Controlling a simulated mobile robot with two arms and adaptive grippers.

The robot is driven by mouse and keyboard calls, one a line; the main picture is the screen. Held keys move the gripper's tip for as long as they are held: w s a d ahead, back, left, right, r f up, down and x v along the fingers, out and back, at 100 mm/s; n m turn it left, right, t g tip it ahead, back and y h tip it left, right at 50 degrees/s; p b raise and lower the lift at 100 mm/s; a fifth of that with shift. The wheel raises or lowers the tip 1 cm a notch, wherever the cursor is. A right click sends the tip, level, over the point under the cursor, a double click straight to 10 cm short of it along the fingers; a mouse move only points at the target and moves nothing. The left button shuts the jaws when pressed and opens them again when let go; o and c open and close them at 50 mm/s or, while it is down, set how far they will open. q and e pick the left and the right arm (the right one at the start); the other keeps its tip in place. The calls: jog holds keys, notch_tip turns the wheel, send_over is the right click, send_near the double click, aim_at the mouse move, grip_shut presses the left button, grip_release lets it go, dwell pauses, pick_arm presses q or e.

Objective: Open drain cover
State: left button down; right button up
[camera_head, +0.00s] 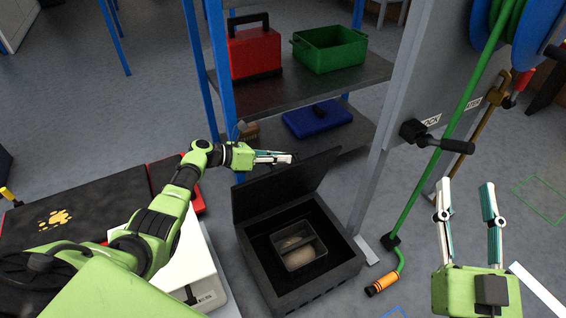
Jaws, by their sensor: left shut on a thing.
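A dark square box (346,277) stands on the floor in the middle. Its lid, the drain cover (285,188), is hinged at the back and stands raised and tilted. Inside the box is a small tray (318,262) with pale brownish contents. My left gripper (287,158) is shut on the top edge of the cover; the exact grip at its fingertips is hard to see. My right gripper (466,186) is open and empty at the lower right, apart from the box.
A shelf (345,82) behind holds a red case (254,54), a green crate (330,50) and a blue box (317,118). A green hose with an orange nozzle (382,284) hangs at the right, near a black lever (440,140). A white box (180,262) stands left.

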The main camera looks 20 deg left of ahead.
pick_arm(q)
jog(key=shift+a, duration=0.1)
dwell(0.3)
jog(key=c, duration=2)
grip_release()
jog(key=shift+f, duration=0.1)
jog(key=v, duration=1.2)
jog(key=shift+w, duration=0.1)
